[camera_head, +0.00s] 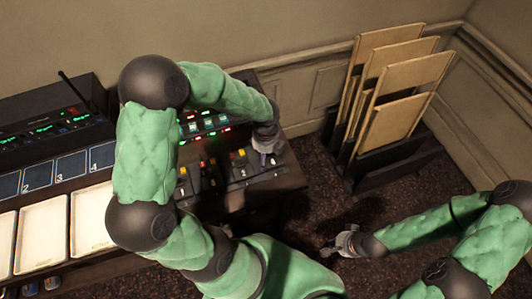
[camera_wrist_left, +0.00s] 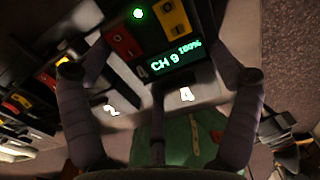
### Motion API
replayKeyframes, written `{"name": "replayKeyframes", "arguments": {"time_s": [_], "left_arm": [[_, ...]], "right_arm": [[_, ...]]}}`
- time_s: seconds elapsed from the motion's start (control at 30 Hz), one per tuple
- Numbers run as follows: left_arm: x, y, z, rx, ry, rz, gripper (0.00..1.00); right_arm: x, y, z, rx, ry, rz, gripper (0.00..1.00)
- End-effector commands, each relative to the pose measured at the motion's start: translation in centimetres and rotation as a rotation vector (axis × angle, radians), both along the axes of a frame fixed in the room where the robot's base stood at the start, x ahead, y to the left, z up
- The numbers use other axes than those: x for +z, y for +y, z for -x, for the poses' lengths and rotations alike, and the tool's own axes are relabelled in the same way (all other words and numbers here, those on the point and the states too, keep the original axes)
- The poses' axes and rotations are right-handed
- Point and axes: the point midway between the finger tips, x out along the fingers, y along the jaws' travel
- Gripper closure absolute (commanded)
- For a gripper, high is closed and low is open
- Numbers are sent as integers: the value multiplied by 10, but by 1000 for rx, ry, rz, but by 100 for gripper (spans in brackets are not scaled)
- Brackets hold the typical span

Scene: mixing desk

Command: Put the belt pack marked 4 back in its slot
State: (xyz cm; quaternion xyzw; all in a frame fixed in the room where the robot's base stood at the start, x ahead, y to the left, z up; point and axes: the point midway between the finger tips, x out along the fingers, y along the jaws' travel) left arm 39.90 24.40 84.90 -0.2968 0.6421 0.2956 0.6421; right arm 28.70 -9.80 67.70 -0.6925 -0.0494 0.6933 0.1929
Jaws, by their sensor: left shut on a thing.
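My left gripper (camera_head: 265,156) is over the right end of the charging dock (camera_head: 291,178). In the left wrist view, my left gripper (camera_wrist_left: 160,76) is shut on a dark belt pack (camera_wrist_left: 178,76). The pack has a lit screen reading "CH 9 100%", a green light, and red and yellow keys. It stands just behind the dock's slot label 4 (camera_wrist_left: 186,94). I cannot tell whether its base is seated in the slot. Label 2 (camera_wrist_left: 111,110) is to the left. My right gripper (camera_head: 340,243) is away from the desk, low over the carpet, too small to judge its jaws.
Other packs with red and yellow keys (camera_wrist_left: 22,102) stand left of the held one. Numbered blue pads (camera_head: 72,164) and white trays (camera_head: 42,236) lie on the left of the desk. A rack of tan boards (camera_head: 397,105) stands to the right. Carpet (camera_head: 330,195) is clear between.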

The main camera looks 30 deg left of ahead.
Motion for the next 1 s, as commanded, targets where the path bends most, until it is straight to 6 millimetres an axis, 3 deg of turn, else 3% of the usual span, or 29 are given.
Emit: {"name": "replayKeyframes", "arguments": {"time_s": [1.0], "left_arm": [[-11,0,0,1,-1,0,66]], "right_arm": [[-5,0,0,0,0,0,100]]}}
